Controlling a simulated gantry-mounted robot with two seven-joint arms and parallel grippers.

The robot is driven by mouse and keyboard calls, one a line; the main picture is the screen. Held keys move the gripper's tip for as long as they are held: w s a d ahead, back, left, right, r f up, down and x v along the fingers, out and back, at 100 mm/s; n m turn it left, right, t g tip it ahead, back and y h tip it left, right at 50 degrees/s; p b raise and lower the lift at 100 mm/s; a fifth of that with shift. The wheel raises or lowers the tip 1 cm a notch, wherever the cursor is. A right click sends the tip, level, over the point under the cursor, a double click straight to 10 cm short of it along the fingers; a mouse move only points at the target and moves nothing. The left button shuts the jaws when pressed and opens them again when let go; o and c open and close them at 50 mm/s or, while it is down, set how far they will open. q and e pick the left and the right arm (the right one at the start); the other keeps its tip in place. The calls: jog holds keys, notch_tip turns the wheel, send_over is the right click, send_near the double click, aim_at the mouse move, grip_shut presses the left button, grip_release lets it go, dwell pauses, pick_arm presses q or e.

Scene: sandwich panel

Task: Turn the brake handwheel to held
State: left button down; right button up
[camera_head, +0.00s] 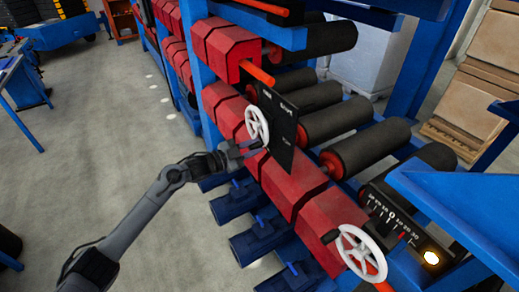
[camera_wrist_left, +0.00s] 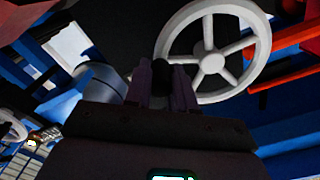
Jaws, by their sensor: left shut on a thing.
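The brake handwheel (camera_head: 257,124) appears to be the white spoked wheel at the middle of the head view, beside a black plate (camera_head: 283,132) with small white lettering I cannot read surely. My left gripper (camera_head: 250,149) is at the lower edge of this wheel. In the left wrist view, the white wheel (camera_wrist_left: 209,63) fills the upper right. There my left gripper (camera_wrist_left: 162,76) is shut on a dark knob (camera_wrist_left: 162,85) at the wheel's rim, with a finger on each side. The wheel's marker position cannot be told. My right gripper is not in view.
Red housings (camera_head: 290,190) and black rollers (camera_head: 340,123) line the machine. Open floor (camera_head: 110,130) lies to the left.

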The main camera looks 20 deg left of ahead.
pick_arm(q)
jog(key=w+a+f+m+b, duration=0.3)
jog(key=a+f+m+b, duration=0.1)
jog(key=m+b, duration=0.6)
jog(key=shift+a+m, duration=0.45)
jog(key=shift+m, duration=0.75)
jog(key=shift+w+r, duration=0.1)
jog(key=shift+w, duration=0.05)
jog(key=c, duration=0.9)
grip_release()
jog(key=shift+c, duration=0.2)
